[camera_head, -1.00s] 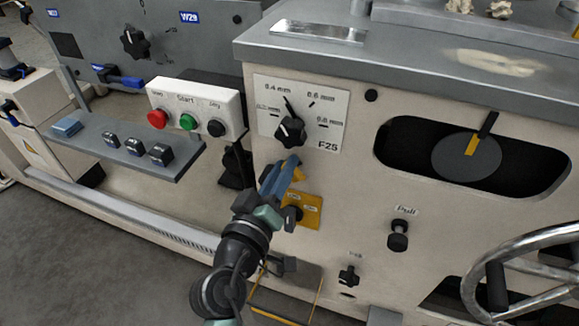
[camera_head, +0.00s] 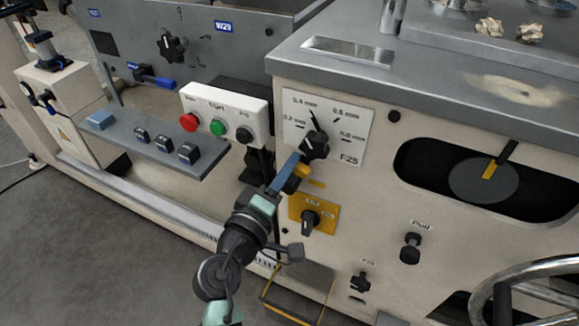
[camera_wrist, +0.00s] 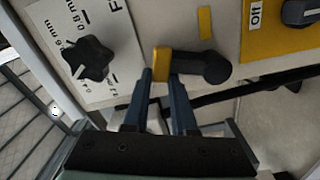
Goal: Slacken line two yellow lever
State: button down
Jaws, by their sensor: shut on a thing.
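The yellow-ended lever (camera_wrist: 205,68) is on the cream machine front, with a black hub and arm and a yellow end (camera_wrist: 162,62). In the wrist view it lies sideways, its yellow end to the left of the hub. My gripper (camera_wrist: 164,80) has its two blue fingers shut on that yellow end. A small yellow label (camera_wrist: 205,22) sits beside the lever.
A black dial (camera_head: 315,145) on a white scale plate is just above my gripper. A rotary switch on a yellow plate (camera_head: 329,224) is below it. A button box (camera_head: 226,112) and a shelf (camera_head: 150,150) stand to the left. Pull knob (camera_head: 411,248) is at lower right.

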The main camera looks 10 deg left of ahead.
jog(key=shift+w+r, duration=0.1)
jog(key=shift+r, duration=0.1)
jog(key=c, duration=0.7)
grip_release()
jog(key=shift+f, duration=0.1)
jog(key=shift+f, duration=0.1)
jog(key=p+v, duration=0.1)
jog(key=v, duration=1.2)
